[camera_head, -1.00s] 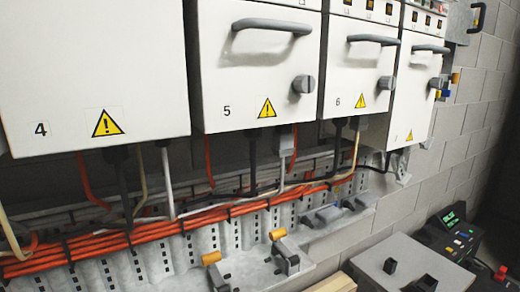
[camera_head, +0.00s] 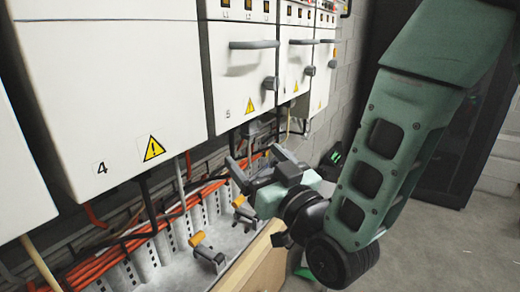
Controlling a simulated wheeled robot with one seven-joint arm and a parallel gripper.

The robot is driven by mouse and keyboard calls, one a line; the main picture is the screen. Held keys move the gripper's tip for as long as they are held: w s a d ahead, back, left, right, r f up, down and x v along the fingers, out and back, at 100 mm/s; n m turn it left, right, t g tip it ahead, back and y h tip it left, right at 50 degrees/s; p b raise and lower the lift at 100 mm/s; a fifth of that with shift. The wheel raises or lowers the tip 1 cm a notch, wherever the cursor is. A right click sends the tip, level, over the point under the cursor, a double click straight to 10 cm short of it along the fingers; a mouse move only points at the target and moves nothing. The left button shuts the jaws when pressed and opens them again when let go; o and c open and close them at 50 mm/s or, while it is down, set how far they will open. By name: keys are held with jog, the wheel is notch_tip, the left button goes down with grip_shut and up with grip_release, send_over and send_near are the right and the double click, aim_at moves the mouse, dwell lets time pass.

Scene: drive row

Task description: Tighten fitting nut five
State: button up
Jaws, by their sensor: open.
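The white cabinet marked 5 (camera_head: 228,70) hangs in the wall row, with a grey handle, a dark knob and a yellow warning sign. Dark fittings and cables show small under its lower edge, partly behind my gripper; I cannot make out a single nut there. My gripper (camera_head: 248,160) is open, with its fingers spread, below and in front of cabinet 5. Nothing shows between the fingers. I cannot tell whether they touch any fitting or cable.
Cabinet 4 (camera_head: 110,90) fills the left, close to me. Orange cables (camera_head: 105,258) run along a grey slotted tray. Orange-tipped levers (camera_head: 208,252) stick up at the front. A wooden edge (camera_head: 250,262) lies below my gripper. Open floor is at right.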

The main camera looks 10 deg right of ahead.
aim_at(235, 130)
jog(key=shift+r+p+x, duration=0.25)
jog(key=shift+p+x, duration=1.35)
jog(key=shift+x, duration=0.9)
jog(key=shift+r+p+x, duration=0.2)
jog(key=shift+p+x, duration=1.35)
jog(key=shift+x, duration=0.9)
jog(key=shift+d, duration=0.15)
jog(key=c, duration=1.7)
jog(key=shift+o, duration=0.2)
